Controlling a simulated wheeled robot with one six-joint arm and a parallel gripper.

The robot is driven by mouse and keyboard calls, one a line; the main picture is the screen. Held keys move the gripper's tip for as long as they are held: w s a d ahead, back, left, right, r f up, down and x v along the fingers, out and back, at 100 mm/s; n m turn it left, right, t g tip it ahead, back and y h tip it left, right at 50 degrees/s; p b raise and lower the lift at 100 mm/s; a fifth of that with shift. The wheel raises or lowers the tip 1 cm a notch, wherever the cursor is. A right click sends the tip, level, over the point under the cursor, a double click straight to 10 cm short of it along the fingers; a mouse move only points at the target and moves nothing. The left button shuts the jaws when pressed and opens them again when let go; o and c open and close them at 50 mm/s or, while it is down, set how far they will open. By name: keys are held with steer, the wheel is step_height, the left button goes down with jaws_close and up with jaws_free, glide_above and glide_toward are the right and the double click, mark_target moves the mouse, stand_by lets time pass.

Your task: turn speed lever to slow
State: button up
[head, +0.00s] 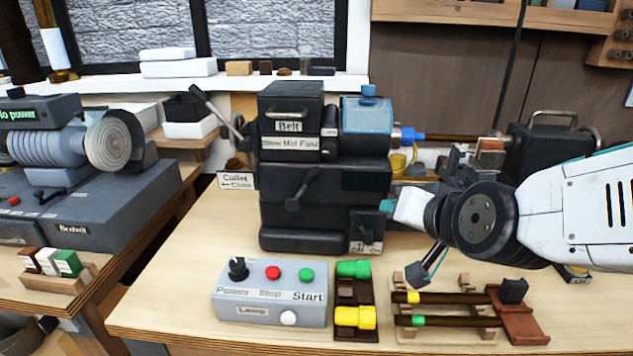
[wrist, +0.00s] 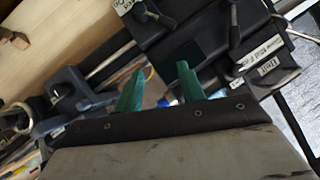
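The dark lathe-like machine (head: 325,190) stands on the wooden bench. Its "Slow Mid Fast" label (head: 290,143) is on the front; it also shows in the wrist view (wrist: 256,56). Below the label, a dark lever (head: 300,190) slants down and left to a round knob. I cannot tell which setting it marks. My gripper (head: 388,206) is right of this lever, near the machine's right front side, and apart from the lever. In the wrist view my gripper's two green fingers (wrist: 158,90) are spread with nothing between them.
A grey control box (head: 270,293) with Power, Stop and Start controls stands in front of the machine. Green and yellow parts (head: 354,268) sit beside it. A rack with dark rods (head: 450,310) is at the right front. A collet lever (head: 215,112) rises at the machine's left.

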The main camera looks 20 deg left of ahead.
steer(key=a+t+y, duration=0.1)
steer(key=a+t, duration=0.2)
steer(key=a, duration=0.5)
steer(key=m+t, duration=0.2)
steer(key=t, duration=0.1)
glide_toward(314, 179)
steer(key=shift+y, duration=0.4)
steer(key=x, duration=0.8)
steer(key=shift+w+f, duration=0.1)
steer(key=shift+w, duration=0.2)
jaws_close()
